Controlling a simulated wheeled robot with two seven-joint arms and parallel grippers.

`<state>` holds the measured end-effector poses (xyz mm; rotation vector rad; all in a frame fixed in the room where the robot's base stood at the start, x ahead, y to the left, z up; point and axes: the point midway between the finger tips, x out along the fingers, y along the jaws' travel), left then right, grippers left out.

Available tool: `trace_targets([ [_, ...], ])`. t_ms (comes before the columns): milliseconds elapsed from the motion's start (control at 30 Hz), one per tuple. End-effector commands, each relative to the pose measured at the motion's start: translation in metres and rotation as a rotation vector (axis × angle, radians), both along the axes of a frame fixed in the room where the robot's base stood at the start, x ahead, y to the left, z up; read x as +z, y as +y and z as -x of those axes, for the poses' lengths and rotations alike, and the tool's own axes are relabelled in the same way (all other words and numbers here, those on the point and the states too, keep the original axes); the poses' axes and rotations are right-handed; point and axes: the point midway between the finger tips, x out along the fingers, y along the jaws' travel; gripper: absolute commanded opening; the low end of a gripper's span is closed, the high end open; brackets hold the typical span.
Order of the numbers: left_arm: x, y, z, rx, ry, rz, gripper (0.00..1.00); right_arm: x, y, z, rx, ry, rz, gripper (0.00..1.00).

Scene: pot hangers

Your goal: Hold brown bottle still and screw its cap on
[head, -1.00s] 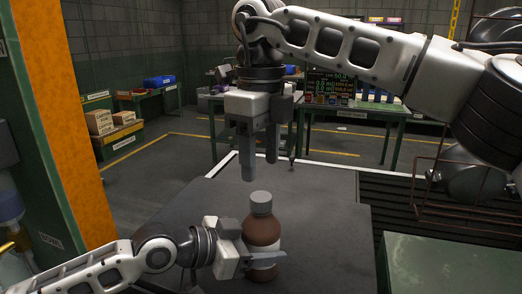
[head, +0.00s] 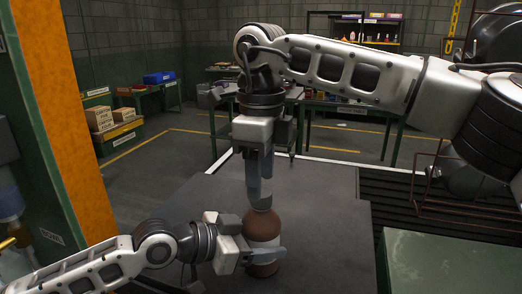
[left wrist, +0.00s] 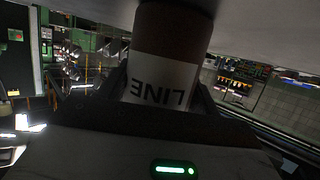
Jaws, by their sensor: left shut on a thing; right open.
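The brown bottle (head: 262,223) stands upright on the dark table, with a white label band around its middle. My left gripper (head: 262,254) is shut on its lower body from the left. The left wrist view shows the bottle (left wrist: 172,38), with its label lettering upside down, between the fingers. My right gripper (head: 260,195) points straight down over the bottle's top, open, its fingers at cap height. The grey cap is mostly hidden by these fingers, so I cannot tell whether they touch it.
The dark tabletop (head: 325,215) is clear around the bottle. A green surface (head: 440,262) lies at the lower right, and an orange post (head: 62,130) stands at the left. Workbenches and cardboard boxes (head: 100,118) are farther back.

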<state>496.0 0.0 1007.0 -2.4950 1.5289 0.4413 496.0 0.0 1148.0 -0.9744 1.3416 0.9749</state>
Motion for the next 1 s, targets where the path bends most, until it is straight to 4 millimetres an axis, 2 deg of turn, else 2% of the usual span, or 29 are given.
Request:
trace_targets([
  [100,0.000,0.000,0.000,0.000,0.000,-0.001,0.00,-0.016,0.000,0.000,-0.001,0.001,0.001,0.54],
  [200,0.000,0.000,0.000,0.000,0.000,-0.001,0.00,-0.024,0.000,0.000,0.000,0.000,0.000,0.54],
  [567,0.000,0.000,0.000,0.000,0.000,-0.001,0.00,-0.028,0.000,0.000,-0.001,-0.001,0.000,0.54],
  [733,0.000,0.000,0.000,0.000,0.000,-0.001,0.00,-0.028,0.000,0.000,-0.001,0.000,0.000,0.09],
  [1000,0.000,0.000,0.000,0.000,0.000,-0.001,0.00,-0.028,0.000,0.000,-0.013,-0.001,0.000,0.06],
])
